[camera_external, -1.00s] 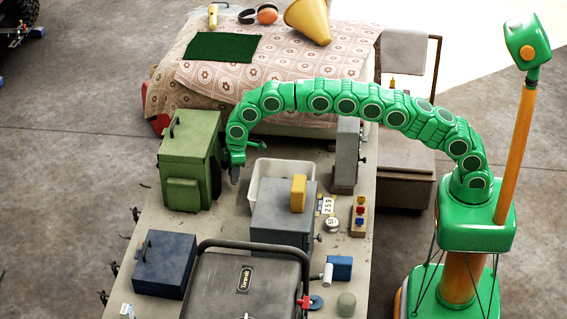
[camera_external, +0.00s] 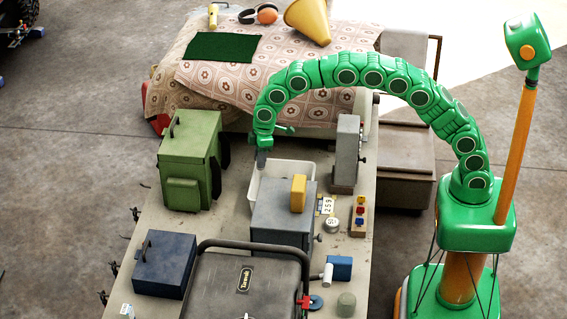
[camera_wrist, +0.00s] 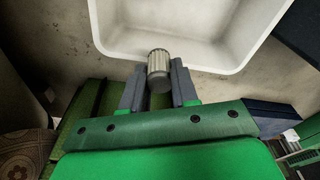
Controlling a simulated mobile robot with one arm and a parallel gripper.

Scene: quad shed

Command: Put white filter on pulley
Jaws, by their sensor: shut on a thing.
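In the wrist view my gripper (camera_wrist: 159,78) is shut on a small pale ribbed cylinder with a dark end, which looks like the white filter (camera_wrist: 159,61). The filter lies between the two grey fingers, with the tub's wall behind it. In the external view the filter is too small or hidden to make out. A small blue disc (camera_external: 316,302) lies at the table's front right; I cannot tell whether it is the pulley.
The white tub (camera_external: 292,166) stands between a green box (camera_external: 186,165) and a grey upright block (camera_external: 344,155). A grey box with a yellow block (camera_external: 298,193) on it stands in front. A navy box (camera_external: 163,262) and a dark case (camera_external: 245,290) are nearer.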

